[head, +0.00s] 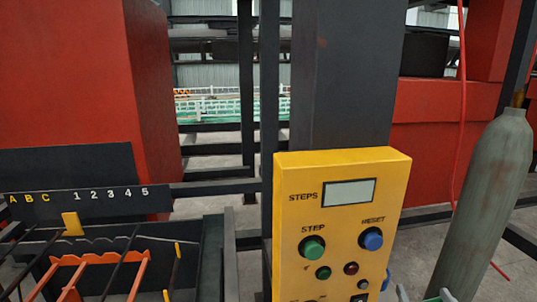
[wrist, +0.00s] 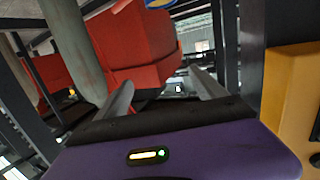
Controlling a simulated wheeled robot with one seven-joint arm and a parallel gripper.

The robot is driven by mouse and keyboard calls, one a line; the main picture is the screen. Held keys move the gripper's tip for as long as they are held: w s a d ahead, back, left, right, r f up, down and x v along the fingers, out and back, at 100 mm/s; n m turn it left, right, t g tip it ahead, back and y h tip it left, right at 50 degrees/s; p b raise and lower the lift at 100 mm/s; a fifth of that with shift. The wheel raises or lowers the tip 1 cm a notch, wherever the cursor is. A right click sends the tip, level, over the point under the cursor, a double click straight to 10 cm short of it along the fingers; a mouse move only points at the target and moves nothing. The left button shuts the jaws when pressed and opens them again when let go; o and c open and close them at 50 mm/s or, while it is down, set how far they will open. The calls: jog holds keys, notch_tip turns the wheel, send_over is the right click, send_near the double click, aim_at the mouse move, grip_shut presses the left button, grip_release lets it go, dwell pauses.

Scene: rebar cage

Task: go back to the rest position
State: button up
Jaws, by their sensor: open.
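My gripper (wrist: 164,84) shows in the wrist view as a purple body with two grey fingers spread apart. It is open, and nothing is between the fingers. In the head view, two small grey tips at the bottom edge, between the yellow control box (head: 342,222) and the grey cylinder (head: 487,190), look like my fingers; the rest is out of frame. The yellow box also shows at the right edge of the wrist view (wrist: 292,95), close beside my gripper. The box has a blank display, a green STEP button and a blue RESET button.
A rack with orange bars (head: 88,262) and a dark plate (head: 85,200) marked A B C and 1 to 5 stand at the lower left. Dark posts (head: 269,100) rise behind the box. A red hose (head: 462,110) hangs near the cylinder. Large red blocks (head: 70,75) stand behind.

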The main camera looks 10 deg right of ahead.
jog(key=s+a+f+n+y, duration=0.1)
jog(key=s+a, duration=0.5)
jog(key=s, duration=0.6)
jog(key=s+a+f+n+y, duration=0.1)
jog(key=s+a+y, duration=0.1)
jog(key=s+a, duration=0.5)
jog(key=s+a+f+n+g+y, duration=0.1)
jog(key=s+a, duration=0.5)
jog(key=s, duration=1)
jog(key=shift+s+a+f+n+y+b, duration=0.3)
jog(key=shift+s+a+f+y+b, duration=0.1)
jog(key=shift+f+y, duration=0.15)
